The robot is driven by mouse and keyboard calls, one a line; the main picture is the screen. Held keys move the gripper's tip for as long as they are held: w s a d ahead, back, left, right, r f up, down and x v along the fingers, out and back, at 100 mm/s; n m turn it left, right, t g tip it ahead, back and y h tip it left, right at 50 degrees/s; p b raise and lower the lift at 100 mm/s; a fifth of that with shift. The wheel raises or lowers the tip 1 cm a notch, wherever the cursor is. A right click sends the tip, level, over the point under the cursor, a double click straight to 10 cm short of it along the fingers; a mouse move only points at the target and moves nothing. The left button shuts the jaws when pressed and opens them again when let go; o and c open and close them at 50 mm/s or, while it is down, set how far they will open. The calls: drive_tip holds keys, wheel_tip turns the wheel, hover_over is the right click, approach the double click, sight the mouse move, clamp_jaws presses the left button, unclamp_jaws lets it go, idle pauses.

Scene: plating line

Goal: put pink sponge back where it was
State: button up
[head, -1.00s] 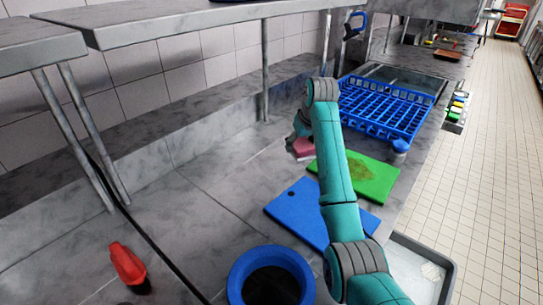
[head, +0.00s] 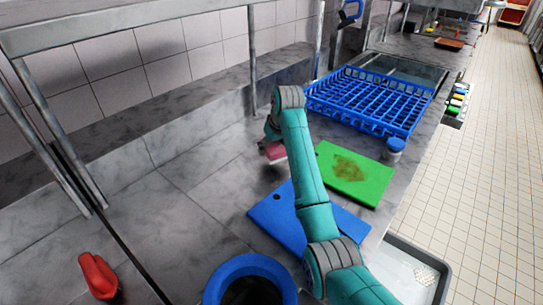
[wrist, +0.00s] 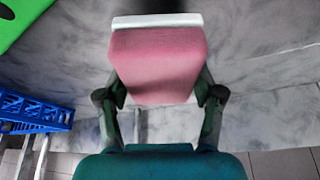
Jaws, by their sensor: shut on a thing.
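The pink sponge (head: 275,150) has a white layer on one face and shows large in the wrist view (wrist: 158,62). My gripper (wrist: 160,98) is shut on it, with one finger on each side. In the head view my gripper (head: 270,138) is partly hidden behind my teal arm, left of the green board. The sponge appears held just above the grey counter (head: 190,210); whether it touches the counter I cannot tell.
A stained green board (head: 375,182) and a blue board (head: 270,222) lie on the counter. A blue rack (head: 370,100) stands behind, with a blue-lidded jar (head: 394,147) beside it. Counter left of the sponge is clear.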

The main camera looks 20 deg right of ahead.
drive_tip(key=shift+f, duration=1.9)
drive_tip(key=shift+f, duration=0.1)
drive_tip(key=o, duration=1)
drive_tip(key=v, duration=1.2)
drive_tip(key=shift+s, duration=0.1)
drive_tip(key=shift+d, duration=0.1)
